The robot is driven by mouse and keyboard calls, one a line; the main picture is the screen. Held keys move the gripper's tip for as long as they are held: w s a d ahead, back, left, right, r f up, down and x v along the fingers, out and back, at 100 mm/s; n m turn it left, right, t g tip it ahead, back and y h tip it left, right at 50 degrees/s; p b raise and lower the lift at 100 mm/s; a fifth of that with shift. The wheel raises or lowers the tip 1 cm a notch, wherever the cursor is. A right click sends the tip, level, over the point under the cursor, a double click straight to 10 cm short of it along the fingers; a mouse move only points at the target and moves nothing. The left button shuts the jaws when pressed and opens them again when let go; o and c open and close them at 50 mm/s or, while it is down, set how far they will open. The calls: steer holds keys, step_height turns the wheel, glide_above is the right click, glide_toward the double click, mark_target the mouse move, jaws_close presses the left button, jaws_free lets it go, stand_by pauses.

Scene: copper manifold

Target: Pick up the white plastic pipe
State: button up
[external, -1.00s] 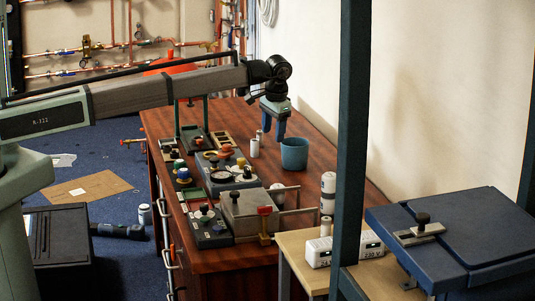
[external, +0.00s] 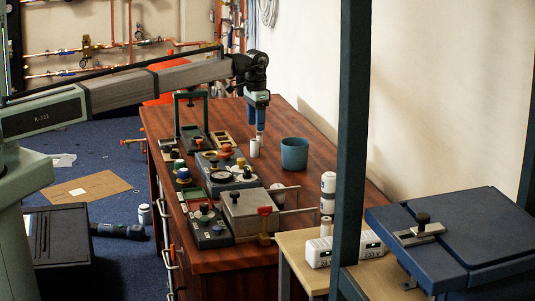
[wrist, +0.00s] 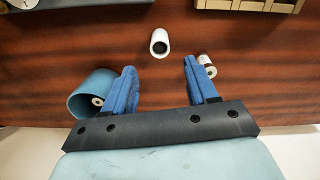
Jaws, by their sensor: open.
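The white plastic pipe (external: 255,148) stands upright on the wooden desk, left of a teal cup. In the wrist view the pipe (wrist: 159,48) shows its dark round opening. It lies beyond my fingertips, roughly centred between them. My gripper (external: 259,128) has blue fingers pointing down above the desk near the pipe. In the wrist view my gripper (wrist: 158,63) is open, with nothing between its fingers.
The teal cup (external: 294,156) stands close by; in the wrist view the cup (wrist: 90,92) is beside one finger. A small white and reddish cylinder (wrist: 207,66) is beside the other finger. Control panels (external: 222,172) fill the desk's left side.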

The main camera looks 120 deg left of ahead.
mark_target(256, 145)
step_height(256, 145, down, 9)
steer(key=shift+s+f, duration=0.1)
steer(key=shift+f, duration=0.05)
stand_by(0.4)
steer(key=c, duration=1.1)
